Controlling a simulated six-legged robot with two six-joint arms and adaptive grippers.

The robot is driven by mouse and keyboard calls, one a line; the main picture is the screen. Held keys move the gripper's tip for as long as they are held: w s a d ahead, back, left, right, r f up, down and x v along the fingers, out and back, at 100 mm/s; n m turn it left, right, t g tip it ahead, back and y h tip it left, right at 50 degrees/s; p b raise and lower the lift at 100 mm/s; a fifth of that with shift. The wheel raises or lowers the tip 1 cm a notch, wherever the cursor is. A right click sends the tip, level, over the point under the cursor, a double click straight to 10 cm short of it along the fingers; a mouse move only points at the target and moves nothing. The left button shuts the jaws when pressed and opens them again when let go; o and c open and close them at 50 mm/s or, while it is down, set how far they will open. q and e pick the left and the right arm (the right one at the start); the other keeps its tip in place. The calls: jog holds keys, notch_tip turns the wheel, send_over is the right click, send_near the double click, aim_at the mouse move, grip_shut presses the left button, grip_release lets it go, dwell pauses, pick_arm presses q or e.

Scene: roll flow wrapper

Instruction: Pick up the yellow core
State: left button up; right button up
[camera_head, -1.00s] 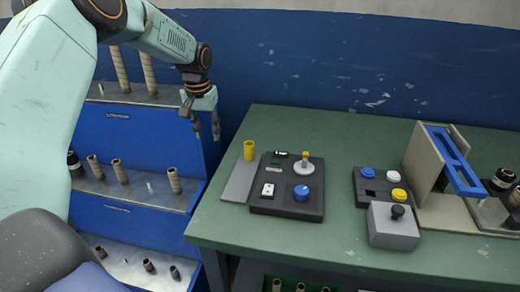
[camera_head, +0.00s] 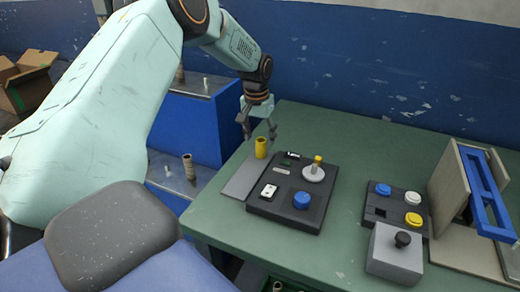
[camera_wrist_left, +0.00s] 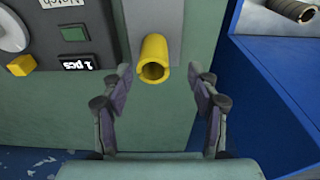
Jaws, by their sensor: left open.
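The yellow core (camera_head: 261,148) is a short hollow tube standing upright near the back end of a grey plate (camera_head: 243,180) on the green table. It also shows in the left wrist view (camera_wrist_left: 153,60), with its open top facing the camera. My left gripper (camera_head: 259,137) is open just above and around the core's position in the head view. In the left wrist view, the core appears between and just ahead of the two open fingers (camera_wrist_left: 160,78). I see no finger contact with the core. My right gripper is not in view.
A button box, a grey joystick box (camera_head: 394,254) and a blue-framed machine (camera_head: 487,200) are farther right. A blue shelf (camera_head: 187,128) with brown cores is left of the table.

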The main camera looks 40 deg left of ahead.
aim_at(260, 142)
pick_arm(q)
jog(key=shift+s+d+f+b, duration=0.15)
jog(key=shift+d+f+b, duration=0.05)
jog(key=shift+d+f, duration=0.3)
jog(key=shift+s+d+f+b, duration=0.15)
jog(key=shift+d+f, duration=0.2)
jog(key=shift+f, duration=0.25)
jog(key=shift+w+a+f, duration=0.2)
jog(key=shift+a+f, duration=0.35)
jog(key=shift+a, duration=0.15)
jog(key=shift+c, duration=1.2)
jog(key=shift+s+d+r, duration=0.2)
jog(key=shift+d+r, duration=0.25)
jog(key=c, duration=0.4)
jog(key=shift+w+a+f, duration=0.1)
jog(key=shift+a+f, duration=0.2)
jog(key=c, duration=0.3)
jog(key=shift+d, duration=0.15)
